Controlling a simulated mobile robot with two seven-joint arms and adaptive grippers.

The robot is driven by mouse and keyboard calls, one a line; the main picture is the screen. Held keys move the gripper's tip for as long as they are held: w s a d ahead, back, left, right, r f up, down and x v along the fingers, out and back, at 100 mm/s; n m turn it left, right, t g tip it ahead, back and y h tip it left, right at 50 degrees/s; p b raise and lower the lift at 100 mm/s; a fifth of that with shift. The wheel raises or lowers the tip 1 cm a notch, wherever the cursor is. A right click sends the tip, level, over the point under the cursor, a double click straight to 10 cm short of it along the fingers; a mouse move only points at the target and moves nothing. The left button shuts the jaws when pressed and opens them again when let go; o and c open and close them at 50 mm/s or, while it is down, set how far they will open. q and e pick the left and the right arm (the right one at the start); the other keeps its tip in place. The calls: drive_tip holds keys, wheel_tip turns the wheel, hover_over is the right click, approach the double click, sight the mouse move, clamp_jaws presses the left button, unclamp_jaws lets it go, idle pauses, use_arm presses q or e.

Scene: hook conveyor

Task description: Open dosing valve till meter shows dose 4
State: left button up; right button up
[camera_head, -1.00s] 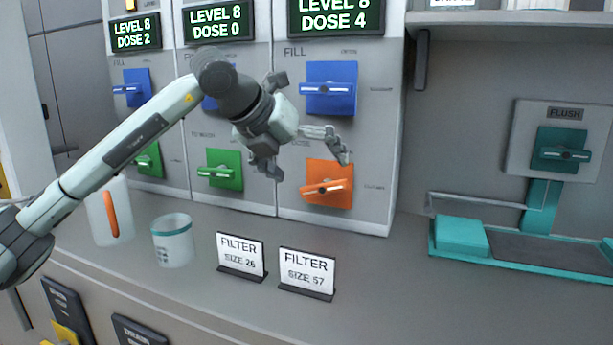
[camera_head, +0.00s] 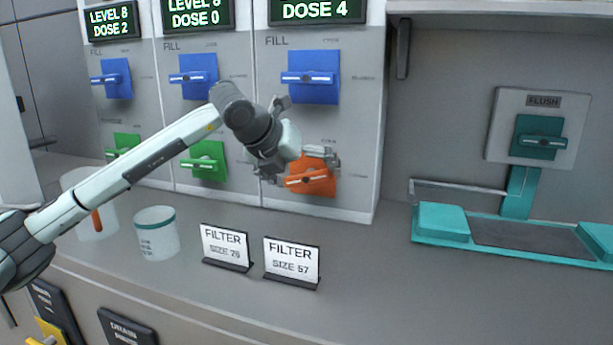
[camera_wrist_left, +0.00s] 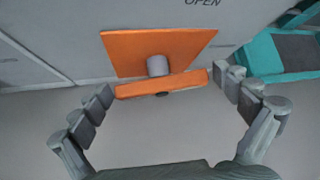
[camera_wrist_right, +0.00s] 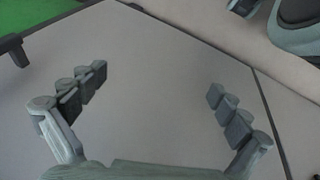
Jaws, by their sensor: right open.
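An orange valve (camera_head: 312,182) with a bar handle sits low on the right-hand panel. The meter (camera_head: 317,10) above that panel reads DOSE 4. My left gripper (camera_head: 300,170) is in front of the orange valve. In the left wrist view the orange handle (camera_wrist_left: 161,84) lies between the spread fingers of my left gripper (camera_wrist_left: 165,112), and no finger clearly touches it. The handle is tilted slightly from level. My right gripper (camera_wrist_right: 155,100) is open and empty in the right wrist view, over a plain surface.
Blue valves (camera_head: 312,77) and green valves (camera_head: 207,161) are on the panels. A clear cup (camera_head: 157,238) and two filter signs (camera_head: 291,264) stand on the counter. A teal flush station (camera_head: 443,223) is at right. The counter between the signs and the station is clear.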

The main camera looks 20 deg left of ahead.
use_arm(q)
drive_tip(key=c, duration=0.9)
drive_tip(key=shift+d+m+y, duration=0.15)
drive_tip(key=shift+m+y, duration=0.15)
drive_tip(key=shift+y, duration=0.2)
drive_tip(key=shift+m+y+b, duration=0.4)
drive_tip(key=shift+y, duration=0.4)
drive_tip(key=o, duration=1)
use_arm(e)
drive_tip(key=shift+v, duration=1)
drive_tip(key=shift+d, duration=0.2)
use_arm(q)
drive_tip(key=v, duration=1.2)
drive_tip(key=shift+s, duration=0.1)
use_arm(e)
drive_tip(key=shift+s, duration=0.15)
